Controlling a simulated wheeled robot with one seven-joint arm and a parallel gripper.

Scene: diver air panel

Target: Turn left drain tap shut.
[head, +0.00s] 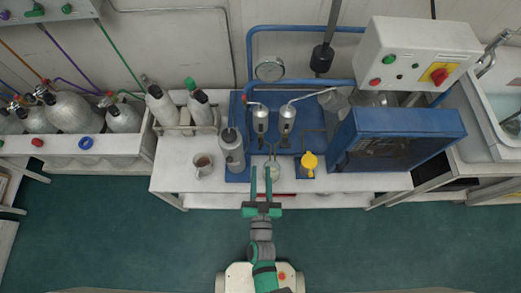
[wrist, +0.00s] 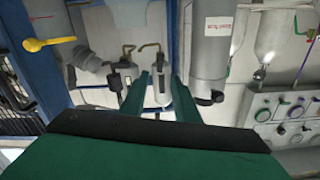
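Two silver filter bowls stand side by side on the blue panel (head: 238,108) in the head view: a left one (head: 261,121) and a right one (head: 287,118). Small dark fittings show below them, but the left drain tap's handle is too small to make out clearly. My gripper (head: 260,169) is open, its two green fingers pointing at the panel just below the left bowl. In the wrist view, left and right look swapped. A pale cylinder (wrist: 161,91) shows between my spread fingers (wrist: 161,78); I cannot tell whether they touch it.
A grey cylinder (head: 232,150) with a label stands close left of my gripper. A yellow handle (head: 309,162) is to the right, before a blue cabinet (head: 400,125). A mug (head: 203,164) sits on the white bench (head: 172,178). The green floor before the bench is free.

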